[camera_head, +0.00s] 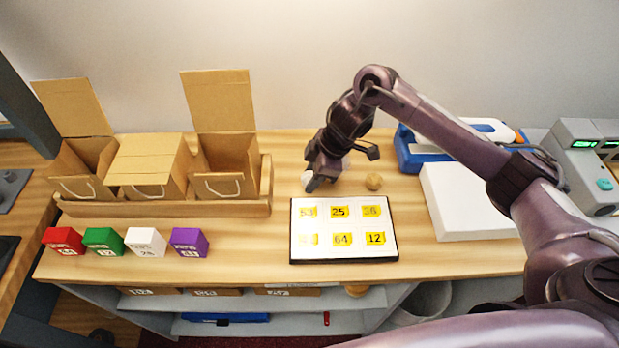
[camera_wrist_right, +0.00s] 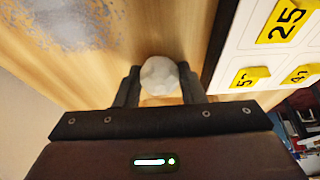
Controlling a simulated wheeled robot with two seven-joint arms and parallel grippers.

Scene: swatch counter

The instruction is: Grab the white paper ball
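The white paper ball (camera_head: 308,177) is on the wooden counter behind the number board, partly hidden by my right gripper in the head view. In the right wrist view the ball (camera_wrist_right: 160,75) sits between the two dark fingers of my right gripper (camera_wrist_right: 160,82), and both fingers appear to touch its sides. In the head view my right gripper (camera_head: 317,181) points down at the counter, with the ball low at its fingertips. I see no clear gap under the ball. My left gripper is not in view.
The number board (camera_head: 293,230) lies in front. Open cardboard boxes (camera_head: 225,165) stand in a wooden tray (camera_head: 165,209) at left. Colored cubes (camera_head: 103,242) line the front left. A white block (camera_head: 470,200) is at right.

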